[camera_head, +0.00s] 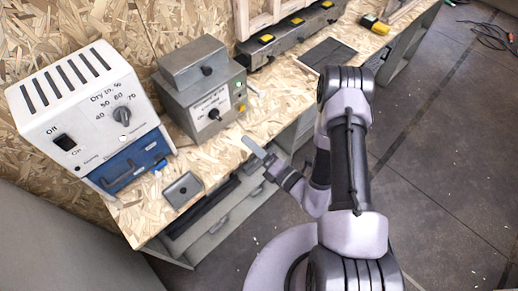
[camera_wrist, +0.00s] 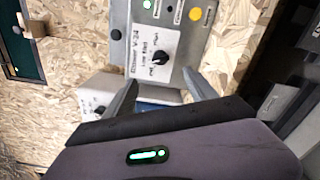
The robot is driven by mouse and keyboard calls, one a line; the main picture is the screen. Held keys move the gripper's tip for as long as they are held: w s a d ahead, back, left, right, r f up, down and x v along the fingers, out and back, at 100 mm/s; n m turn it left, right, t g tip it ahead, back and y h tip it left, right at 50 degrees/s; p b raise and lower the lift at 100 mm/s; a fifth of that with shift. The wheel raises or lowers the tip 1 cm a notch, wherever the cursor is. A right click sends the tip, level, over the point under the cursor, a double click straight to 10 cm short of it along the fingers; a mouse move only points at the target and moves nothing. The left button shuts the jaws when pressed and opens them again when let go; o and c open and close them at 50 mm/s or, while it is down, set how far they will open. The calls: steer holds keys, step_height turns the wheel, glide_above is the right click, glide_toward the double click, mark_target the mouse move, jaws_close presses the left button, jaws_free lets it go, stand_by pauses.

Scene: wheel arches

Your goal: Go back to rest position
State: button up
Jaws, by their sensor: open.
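My gripper (camera_head: 257,150) is at the front edge of the wooden bench (camera_head: 135,217), in front of the grey control box (camera_head: 205,88). In the wrist view my gripper (camera_wrist: 160,77) shows two spread fingers with nothing held between them. Beyond the fingers the wrist view shows a grey panel (camera_wrist: 176,15) with a white label, a black knob and a yellow button. My arm reaches up from the bottom right of the head view and bends back toward the bench.
A white dryer unit (camera_head: 85,95) with a dial and blue front stands at the bench's left. A dark flat plate (camera_head: 328,54) and a yellow-black item (camera_head: 374,25) lie farther right. Open floor (camera_head: 440,140) is at right.

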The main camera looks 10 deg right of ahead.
steer(key=v, duration=0.2)
steer(key=shift+s+d, duration=0.2)
steer(key=shift+s, duration=0.15)
